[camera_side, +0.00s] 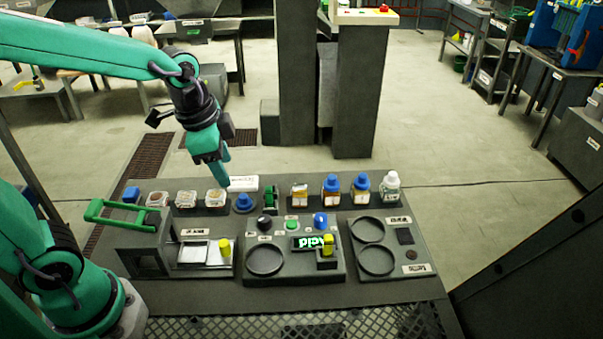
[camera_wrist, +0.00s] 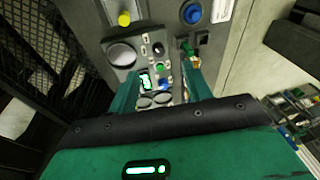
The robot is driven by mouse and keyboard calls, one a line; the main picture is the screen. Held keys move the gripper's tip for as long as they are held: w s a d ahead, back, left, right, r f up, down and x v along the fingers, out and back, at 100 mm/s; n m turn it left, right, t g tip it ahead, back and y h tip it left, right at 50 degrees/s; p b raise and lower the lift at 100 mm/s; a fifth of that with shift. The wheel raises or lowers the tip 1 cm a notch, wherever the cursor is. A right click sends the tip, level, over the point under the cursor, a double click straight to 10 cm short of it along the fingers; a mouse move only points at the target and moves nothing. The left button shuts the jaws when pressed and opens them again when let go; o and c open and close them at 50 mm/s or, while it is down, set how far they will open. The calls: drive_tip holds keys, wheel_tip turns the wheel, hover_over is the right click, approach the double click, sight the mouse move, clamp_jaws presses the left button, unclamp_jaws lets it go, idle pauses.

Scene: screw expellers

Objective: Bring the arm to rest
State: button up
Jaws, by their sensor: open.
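My gripper (camera_side: 225,179) hangs from my green arm with its fingers pointing down, over the back row of the dark bench (camera_side: 375,290). It appears just above or behind a jar (camera_side: 215,197) and a blue knob-like piece (camera_side: 243,203); the exact gap cannot be told. In the wrist view my gripper (camera_wrist: 158,88) shows two green fingers spread apart with nothing held between them. Past them lie a panel with a lit green display, a green button and round recesses.
Several jars and bottles stand along the back, including a white-capped bottle (camera_side: 391,185). A green-handled press (camera_side: 122,214) stands at left. A control panel (camera_side: 265,262) and a two-recess plate (camera_side: 376,260) lie in front. Air above the bench is free.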

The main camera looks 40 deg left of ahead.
drive_tip(key=s+a+r+n+t, duration=0.3)
drive_tip(key=s+r+n, duration=0.1)
drive_tip(key=s+n, duration=0.4)
drive_tip(key=shift+s+r, duration=0.3)
drive_tip(key=shift+s, duration=0.2)
idle(0.7)
